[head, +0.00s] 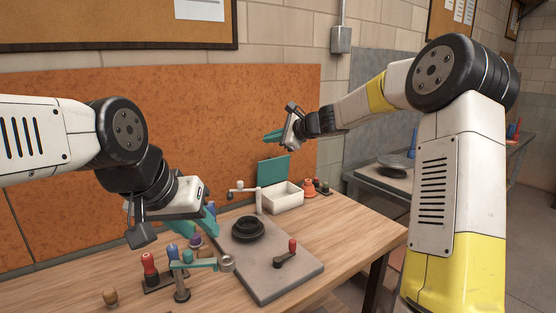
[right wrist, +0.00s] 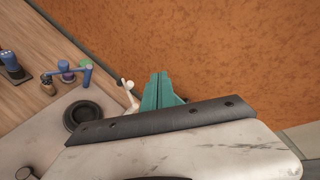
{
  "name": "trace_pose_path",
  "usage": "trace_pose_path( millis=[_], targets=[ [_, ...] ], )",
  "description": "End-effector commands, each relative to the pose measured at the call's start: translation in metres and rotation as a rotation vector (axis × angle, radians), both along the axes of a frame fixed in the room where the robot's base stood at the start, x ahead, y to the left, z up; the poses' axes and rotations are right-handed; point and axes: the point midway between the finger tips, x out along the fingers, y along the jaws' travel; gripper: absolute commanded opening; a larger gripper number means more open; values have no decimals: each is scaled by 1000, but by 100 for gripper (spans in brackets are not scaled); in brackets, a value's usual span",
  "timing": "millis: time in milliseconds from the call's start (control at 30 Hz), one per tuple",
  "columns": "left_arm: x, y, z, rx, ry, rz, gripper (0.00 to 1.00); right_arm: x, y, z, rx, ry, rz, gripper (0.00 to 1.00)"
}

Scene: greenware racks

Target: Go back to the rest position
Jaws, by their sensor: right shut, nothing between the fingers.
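My right gripper (head: 275,136) is raised in front of the orange wall panel, above and behind the table, with its teal fingers closed together and empty. In the right wrist view its fingertips (right wrist: 163,90) touch side by side. My left gripper (head: 198,226) is low over the table, left of the grey board (head: 290,262). Its teal fingers are partly hidden behind its white housing and lie close to the small items, so I cannot tell how far apart they are.
A wooden table (head: 345,232) carries a black round dish (head: 247,229), a red-knobbed crank (head: 288,254), a white bin (head: 282,198) and a white post (head: 257,200). A teal swing arm (head: 195,264) and red-topped piece (head: 149,264) stand at front left. The table's right front is clear.

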Motion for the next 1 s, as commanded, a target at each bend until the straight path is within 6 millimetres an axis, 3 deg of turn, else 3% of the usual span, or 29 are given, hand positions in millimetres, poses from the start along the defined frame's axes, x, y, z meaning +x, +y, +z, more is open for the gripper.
trace_pose_path(
  millis=[33, 267, 467, 600, 800, 1000],
  targets=[
    [0, 0, 0, 0, 0, 0, 36, -29, 3, 11, -105, -56, 62, 0],
    [0, 0, 0, 0, 0, 0, 36, -155, -16, 23, -573, -271, 334, 0],
    [0, 0, 0, 0, 0, 0, 36, -261, -61, 12, -936, -400, 550, 0],
    [0, 0, 0, 0, 0, 0, 36, -331, -100, -5, -1160, -463, 691, 0],
    [0, 0, 0, 0, 0, 0, 36, -398, -145, -33, -1374, -509, 845, 0],
    [0, 0, 0, 0, 0, 0, 36, -420, -162, -46, -1451, -521, 907, 0]
  ],
)
